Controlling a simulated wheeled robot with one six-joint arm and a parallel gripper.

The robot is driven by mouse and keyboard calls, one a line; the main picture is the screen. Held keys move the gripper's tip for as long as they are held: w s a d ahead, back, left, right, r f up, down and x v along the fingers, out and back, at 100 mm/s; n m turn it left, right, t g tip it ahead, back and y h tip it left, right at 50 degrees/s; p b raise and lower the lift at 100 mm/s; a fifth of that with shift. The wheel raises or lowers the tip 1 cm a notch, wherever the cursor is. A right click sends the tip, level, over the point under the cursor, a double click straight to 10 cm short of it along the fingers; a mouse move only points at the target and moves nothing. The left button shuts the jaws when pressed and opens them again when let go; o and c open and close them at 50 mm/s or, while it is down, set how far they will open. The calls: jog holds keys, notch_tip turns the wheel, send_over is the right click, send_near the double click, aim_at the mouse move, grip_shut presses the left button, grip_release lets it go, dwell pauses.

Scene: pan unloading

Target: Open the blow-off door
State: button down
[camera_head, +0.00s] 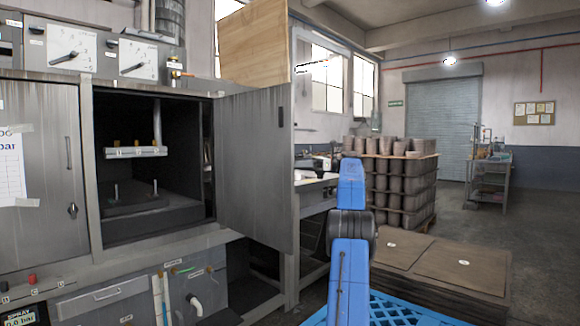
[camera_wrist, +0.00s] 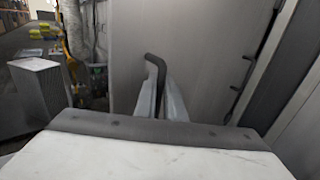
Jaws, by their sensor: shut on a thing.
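The blow-off door (camera_head: 255,165) is a plain grey metal panel. In the head view it stands swung open on the right side of a dark compartment (camera_head: 150,170). In the wrist view a grey panel (camera_wrist: 215,60) fills the middle. My gripper (camera_wrist: 160,95) is shut on a dark bent handle (camera_wrist: 154,62) in front of that panel. In the head view my blue arm reaches up right of the door, and my gripper is hidden there. A bar with brass fittings (camera_head: 136,152) hangs inside the compartment.
A closed grey door (camera_head: 40,165) with a taped paper is at the left. Two dials (camera_head: 138,58) sit above. A pallet of stacked pots (camera_head: 400,185) and flat brown boards (camera_head: 450,262) stand right of my arm. Open floor lies further right.

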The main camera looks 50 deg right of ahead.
jog(key=shift+d+r, duration=0.1)
jog(key=shift+d, duration=0.05)
dwell(0.4)
jog(key=c, duration=2.1)
grip_release()
jog(key=shift+v, duration=3.7)
